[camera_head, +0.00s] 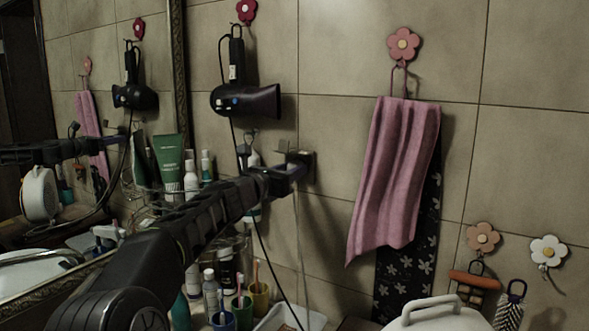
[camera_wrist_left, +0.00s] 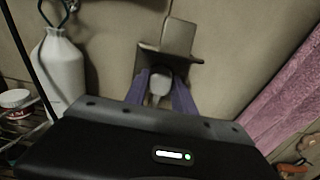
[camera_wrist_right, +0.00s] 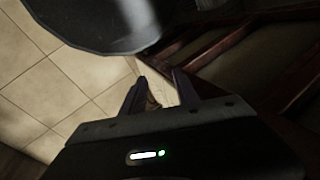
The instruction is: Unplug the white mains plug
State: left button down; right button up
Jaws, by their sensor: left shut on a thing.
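My left gripper (camera_head: 296,172) reaches the wall socket (camera_head: 309,163), a dark box with a raised flap. In the left wrist view the socket (camera_wrist_left: 172,52) is just beyond the purple fingers. My left gripper (camera_wrist_left: 163,88) is shut on the white mains plug (camera_wrist_left: 159,86), which shows between the fingers up against the socket's lower part. I cannot tell how far its pins are in. A pale cord (camera_head: 299,240) hangs below the gripper. My right gripper (camera_wrist_right: 158,84) shows only in its own wrist view, with its fingers apart and nothing visibly held.
A black hair dryer (camera_head: 245,100) hangs left of the socket, its dark cord running down behind my arm. A pink towel (camera_head: 395,175) hangs to the right. Bottles and cups crowd below. A dark round object (camera_wrist_right: 95,22) is near my right gripper.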

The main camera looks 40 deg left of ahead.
pick_arm(q)
jog(key=shift+s+f, duration=0.1)
dwell(0.3)
jog(key=shift+s+d+b, duration=0.2)
jog(key=shift+s+b, duration=0.2)
jog(key=shift+s, duration=1.05)
jog(key=shift+s+d+b, duration=0.15)
jog(key=shift+s+b, duration=0.25)
jog(key=shift+s, duration=1.05)
